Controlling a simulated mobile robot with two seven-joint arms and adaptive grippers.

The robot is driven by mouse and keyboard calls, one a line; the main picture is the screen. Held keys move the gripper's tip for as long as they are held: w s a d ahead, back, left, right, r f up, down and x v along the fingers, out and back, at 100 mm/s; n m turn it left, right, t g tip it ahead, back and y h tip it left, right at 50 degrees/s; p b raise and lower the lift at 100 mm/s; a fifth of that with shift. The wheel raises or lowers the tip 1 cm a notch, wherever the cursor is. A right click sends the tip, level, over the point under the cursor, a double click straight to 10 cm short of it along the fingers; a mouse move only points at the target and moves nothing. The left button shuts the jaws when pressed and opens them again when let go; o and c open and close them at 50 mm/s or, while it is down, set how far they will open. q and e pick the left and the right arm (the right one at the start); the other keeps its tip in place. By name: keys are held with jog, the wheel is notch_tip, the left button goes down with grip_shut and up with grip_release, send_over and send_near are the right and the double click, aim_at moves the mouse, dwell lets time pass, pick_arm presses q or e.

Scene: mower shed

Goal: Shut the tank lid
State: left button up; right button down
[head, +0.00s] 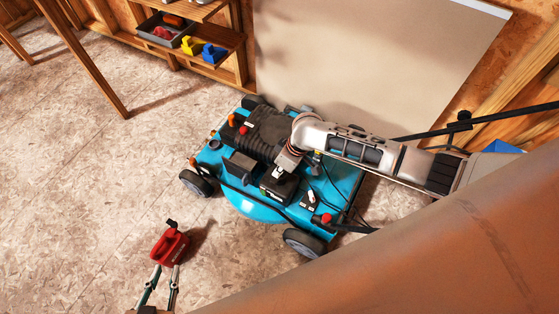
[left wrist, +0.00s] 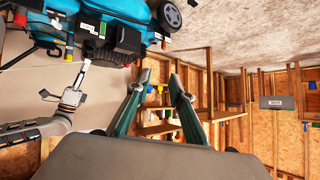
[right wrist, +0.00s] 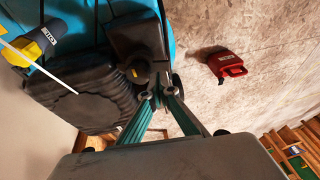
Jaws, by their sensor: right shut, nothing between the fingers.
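The teal mower (head: 262,212) stands on the floor. It carries a black box-like housing (right wrist: 140,35) with a dark round cap (right wrist: 137,73), beside a ribbed black engine cover (right wrist: 75,95). I cannot tell for sure which part is the tank lid, or whether it is open. My right gripper (head: 279,172) is over the mower top by a black housing (head: 277,187). In the right wrist view its fingertips (right wrist: 157,93) are close together and empty, near the cap; contact is unclear. My left gripper (head: 165,272) is open and empty, well away from the mower.
A red fuel can (head: 170,245) shows just beyond my left gripper in the head view; it also shows in the right wrist view (right wrist: 227,65). A wooden shelf (head: 215,68) with bins is at the back. A large pale panel (head: 370,65) stands behind the mower.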

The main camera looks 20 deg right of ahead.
jog(key=shift+s+a+f+b, duration=0.15)
jog(key=shift+f, duration=0.4)
jog(key=shift+s+a+f+b, duration=0.1)
jog(key=shift+f+b, duration=0.05)
jog(key=shift+f, duration=0.35)
pick_arm(q)
jog(key=shift+w+d+r, duration=0.15)
jog(key=shift+w+r, duration=0.2)
jog(key=shift+r, duration=0.05)
